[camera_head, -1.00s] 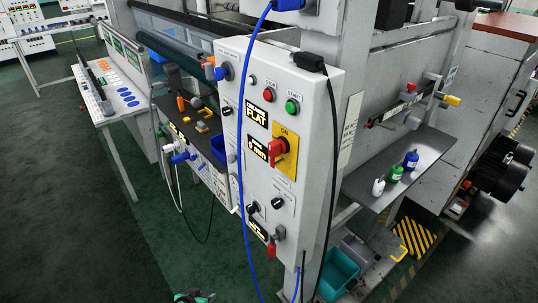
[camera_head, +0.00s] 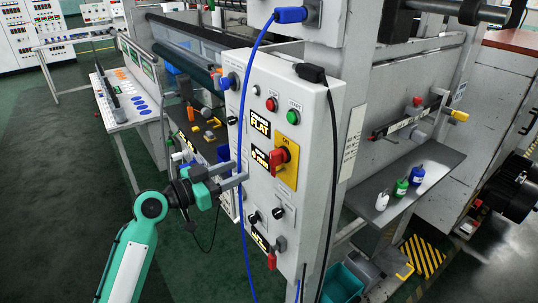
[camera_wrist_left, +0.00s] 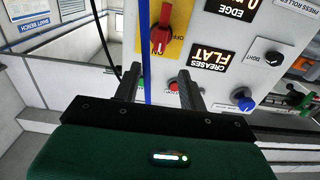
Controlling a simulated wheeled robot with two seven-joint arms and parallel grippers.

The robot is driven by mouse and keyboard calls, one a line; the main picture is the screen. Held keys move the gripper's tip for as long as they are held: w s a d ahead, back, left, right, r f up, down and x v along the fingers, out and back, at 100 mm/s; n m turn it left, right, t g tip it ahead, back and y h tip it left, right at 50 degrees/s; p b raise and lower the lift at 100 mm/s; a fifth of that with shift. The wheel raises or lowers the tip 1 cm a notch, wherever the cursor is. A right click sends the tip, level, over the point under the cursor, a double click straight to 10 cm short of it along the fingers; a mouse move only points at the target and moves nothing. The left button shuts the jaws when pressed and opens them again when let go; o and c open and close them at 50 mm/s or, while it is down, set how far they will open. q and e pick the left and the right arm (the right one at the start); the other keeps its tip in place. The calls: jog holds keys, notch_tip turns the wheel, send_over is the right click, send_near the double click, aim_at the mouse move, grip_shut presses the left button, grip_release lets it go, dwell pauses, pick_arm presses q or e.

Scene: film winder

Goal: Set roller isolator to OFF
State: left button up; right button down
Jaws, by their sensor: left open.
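The red isolator handle (camera_head: 277,160) sits on a yellow plate (camera_head: 290,172) on the front of the grey control panel, with ON printed at the plate's top. In the left wrist view, the red handle (camera_wrist_left: 167,30) appears upside down above my fingers. My left gripper (camera_head: 240,172) is open and empty, left of the handle and slightly lower, apart from it. In the left wrist view my left gripper (camera_wrist_left: 160,88) has its fingers spread, with nothing between them but the blue cable's line of sight. My right gripper is out of view.
A blue cable (camera_head: 243,120) hangs in front of the panel, close to my left fingers. Red (camera_head: 271,104) and green (camera_head: 292,117) buttons sit above the handle, black knobs (camera_head: 278,212) below. A shelf with small bottles (camera_head: 401,187) stands right. Open floor lies left.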

aim_at(271, 157)
pick_arm(q)
jog(key=p+x, duration=0.4)
jog(key=x, duration=0.5)
jog(key=shift+w+d+r, duration=0.1)
jog(key=shift+w+d, duration=0.1)
jog(key=shift+d, duration=0.15)
jog(key=shift+w+d, duration=0.4)
jog(key=shift+d, duration=0.2)
jog(key=shift+c, duration=0.2)
grip_shut()
